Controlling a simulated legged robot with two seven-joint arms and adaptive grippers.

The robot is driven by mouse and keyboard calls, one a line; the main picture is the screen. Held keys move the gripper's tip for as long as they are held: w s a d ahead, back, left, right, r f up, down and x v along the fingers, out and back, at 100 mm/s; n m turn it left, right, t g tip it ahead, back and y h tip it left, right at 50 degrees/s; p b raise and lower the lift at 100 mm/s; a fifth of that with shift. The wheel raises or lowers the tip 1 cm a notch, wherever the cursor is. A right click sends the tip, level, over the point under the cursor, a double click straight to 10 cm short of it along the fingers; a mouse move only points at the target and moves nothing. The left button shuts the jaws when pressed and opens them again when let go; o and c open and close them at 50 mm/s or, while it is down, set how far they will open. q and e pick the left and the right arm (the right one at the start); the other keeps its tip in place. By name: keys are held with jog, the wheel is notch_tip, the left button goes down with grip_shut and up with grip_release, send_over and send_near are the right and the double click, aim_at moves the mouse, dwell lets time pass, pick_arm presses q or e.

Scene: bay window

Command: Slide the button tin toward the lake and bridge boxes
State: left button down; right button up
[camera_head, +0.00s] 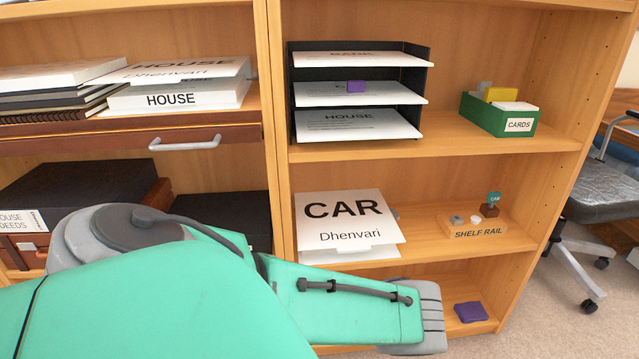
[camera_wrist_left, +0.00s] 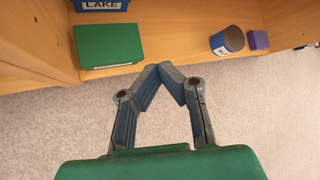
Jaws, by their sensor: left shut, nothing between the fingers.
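In the left wrist view, a short blue cylinder with a dark lid (camera_wrist_left: 228,40), probably the button tin, lies tilted in the picture on a wooden shelf near its front edge. Its white label is only partly visible. A blue box marked LAKE (camera_wrist_left: 100,5) is at the top left, cut off by the frame. A green box (camera_wrist_left: 108,46) is in front of it; its label cannot be read, so I cannot tell if it is the bridge box. My left gripper (camera_wrist_left: 162,70) is shut and empty, between the green box and the tin, apart from both. My right gripper is not in view.
A purple block (camera_wrist_left: 258,40) is right of the tin; a purple item also shows on the bottom shelf (camera_head: 470,312) in the head view. Shelf between green box and tin is clear. My arm hides much of the lower shelves. An office chair (camera_head: 600,200) stands at right.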

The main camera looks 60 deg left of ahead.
pick_arm(q)
jog(key=s+d+r+n+g, duration=0.3)
jog(key=s+d+n, duration=0.3)
jog(key=n, duration=0.3)
jog(key=shift+s+d+r+n+g, duration=0.3)
jog(key=shift+s+r+n, duration=0.1)
jog(key=shift+s, duration=0.15)
jog(key=s+d+r+n+g+h, duration=0.1)
jog(key=s+d+r+n, duration=0.2)
jog(key=d, duration=0.4)
jog(key=s+d+r+n+g+h, duration=0.1)
jog(key=s+d+r+n+h, duration=0.1)
jog(key=d, duration=0.5)
jog(key=s+d+r+n+g+h, duration=0.1)
jog(key=s+d+r+n+h, duration=0.1)
jog(key=s+d+r+n, duration=0.2)
jog(key=d+r+n, duration=0.1)
jog(key=d+r, duration=0.1)
jog(key=d, duration=0.1)
jog(key=shift+g, duration=0.3)
